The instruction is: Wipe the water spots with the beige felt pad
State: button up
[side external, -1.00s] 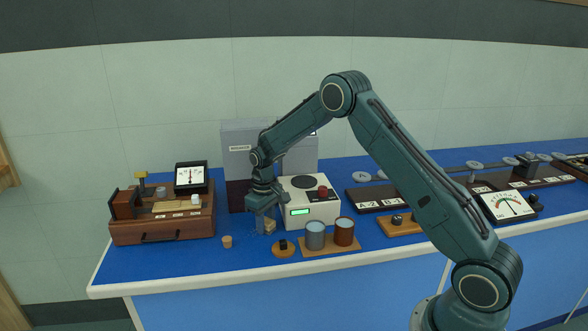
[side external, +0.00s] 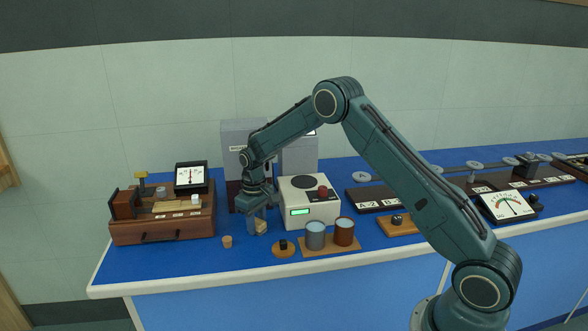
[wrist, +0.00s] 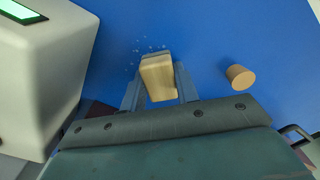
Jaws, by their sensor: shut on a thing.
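My gripper (wrist: 160,90) is shut on the beige felt pad (wrist: 158,80), a pale block between its two fingers in the wrist view. The pad (side external: 261,227) also shows under the gripper in the side view, low over or on the blue bench; I cannot tell whether it touches. Small pale water spots (wrist: 137,50) lie on the blue surface just beyond the pad's far edge in the wrist view. Any spots under the pad are hidden.
A cork (wrist: 240,77) stands on the bench to the right of the pad in the wrist view. A white instrument box (side external: 310,203) with a green display is close on the other side.

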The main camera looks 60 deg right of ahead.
aim_at(272, 229)
jog(key=s+d, duration=0.2)
jog(key=s, duration=0.1)
jog(key=shift+d, duration=0.4)
jog(key=shift+d+r, duration=0.1)
jog(key=shift+d, duration=0.05)
notch_tip(272, 229, up, 8)
dwell(0.8)
